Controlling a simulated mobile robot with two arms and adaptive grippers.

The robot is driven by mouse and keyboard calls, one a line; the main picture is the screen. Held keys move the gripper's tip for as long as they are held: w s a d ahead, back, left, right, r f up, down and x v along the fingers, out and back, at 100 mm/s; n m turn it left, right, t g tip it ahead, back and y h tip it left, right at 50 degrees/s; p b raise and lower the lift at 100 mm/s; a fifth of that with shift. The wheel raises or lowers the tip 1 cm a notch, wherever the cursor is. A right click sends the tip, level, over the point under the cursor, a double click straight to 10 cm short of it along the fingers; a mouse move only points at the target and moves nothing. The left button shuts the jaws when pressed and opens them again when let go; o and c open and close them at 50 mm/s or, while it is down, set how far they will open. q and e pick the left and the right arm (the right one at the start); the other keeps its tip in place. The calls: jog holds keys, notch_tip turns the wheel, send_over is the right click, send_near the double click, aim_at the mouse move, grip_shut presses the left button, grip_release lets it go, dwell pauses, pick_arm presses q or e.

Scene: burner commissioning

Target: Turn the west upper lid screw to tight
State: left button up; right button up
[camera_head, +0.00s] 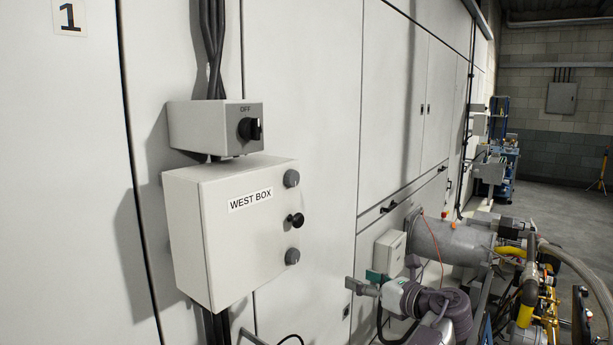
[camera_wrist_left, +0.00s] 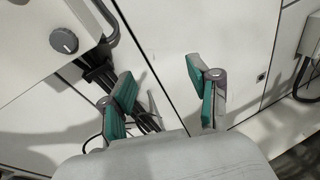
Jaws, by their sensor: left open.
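The white box labelled WEST BOX (camera_head: 225,235) is fixed to the pale wall panels. Its lid carries a grey upper screw (camera_head: 291,178), a black knob (camera_head: 295,220) at mid-height and a grey lower screw (camera_head: 292,256). How tight the screws are cannot be told. My left gripper (camera_head: 363,281) is open and empty, below and to the right of the box, apart from it. In the left wrist view the gripper (camera_wrist_left: 162,98) has its green-padded fingers spread, with the box's corner and one grey screw (camera_wrist_left: 63,41), seemingly the lower one, at upper left.
A grey OFF switch box (camera_head: 215,127) sits just above the west box, with black cables running up the wall. At right are a large grey pipe (camera_head: 450,238) and a crowd of burner piping and hoses.

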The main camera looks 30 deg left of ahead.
pick_arm(q)
jog(key=s+d+r+n+g+y, duration=0.1)
jog(key=s+r, duration=0.1)
jog(key=r, duration=0.6)
jog(key=s+r+g+y, duration=0.1)
jog(key=s+r, duration=0.1)
jog(key=r, duration=0.5)
jog(key=n+g+p, duration=0.2)
jog(key=g, duration=0.1)
send_near(295, 179)
jog(key=shift+y, duration=0.3)
jog(key=a+p, duration=0.5)
jog(key=a, duration=0.2)
jog(key=shift+a+f, duration=0.1)
jog(key=shift+w+a+f, duration=0.15)
jog(key=shift+a, duration=0.5)
jog(key=c, duration=1.2)
